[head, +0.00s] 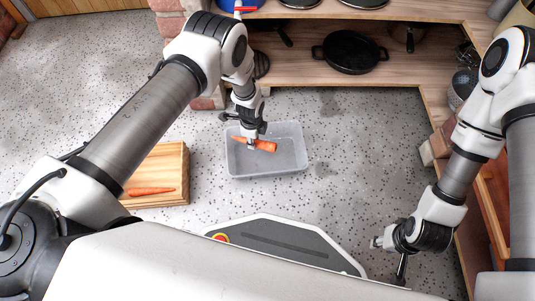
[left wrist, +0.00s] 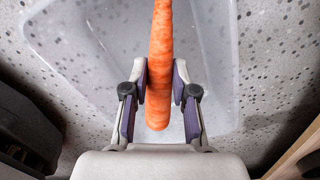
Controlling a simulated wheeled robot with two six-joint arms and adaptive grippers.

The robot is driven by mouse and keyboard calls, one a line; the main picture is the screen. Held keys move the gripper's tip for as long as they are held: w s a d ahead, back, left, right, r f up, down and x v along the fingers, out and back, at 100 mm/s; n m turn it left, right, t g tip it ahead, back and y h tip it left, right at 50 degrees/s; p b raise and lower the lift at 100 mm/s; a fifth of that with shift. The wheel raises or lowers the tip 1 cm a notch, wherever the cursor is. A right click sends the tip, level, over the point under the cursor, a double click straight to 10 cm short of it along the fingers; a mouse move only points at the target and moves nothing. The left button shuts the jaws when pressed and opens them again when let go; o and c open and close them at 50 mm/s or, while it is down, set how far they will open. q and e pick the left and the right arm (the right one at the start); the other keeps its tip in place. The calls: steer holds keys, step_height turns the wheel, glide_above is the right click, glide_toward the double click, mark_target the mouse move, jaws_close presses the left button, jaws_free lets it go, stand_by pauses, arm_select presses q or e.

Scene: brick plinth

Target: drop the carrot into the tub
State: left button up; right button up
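An orange carrot (head: 266,146) is held in my left gripper (head: 251,145), over the clear plastic tub (head: 287,160) on the floor. In the left wrist view the carrot (left wrist: 160,60) runs lengthwise between the two finger pads (left wrist: 160,85), which press on both its sides. The tub (left wrist: 215,75) shows behind and below it. A second carrot (head: 150,190) lies on a wooden block (head: 165,163) to the left of the tub. My right gripper (head: 386,258) is at the lower right, away from the tub, with its fingers spread and nothing between them.
A wooden shelf unit (head: 320,75) with a black pan (head: 350,51) stands behind the tub on brick supports. More wooden shelving stands at the right. The speckled floor (head: 350,150) right of the tub is clear.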

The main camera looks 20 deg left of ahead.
arm_select(q)
steer(key=o, duration=0.4)
steer(key=shift+o, duration=0.2)
step_height(320, 180, up, 12)
stand_by(0.5)
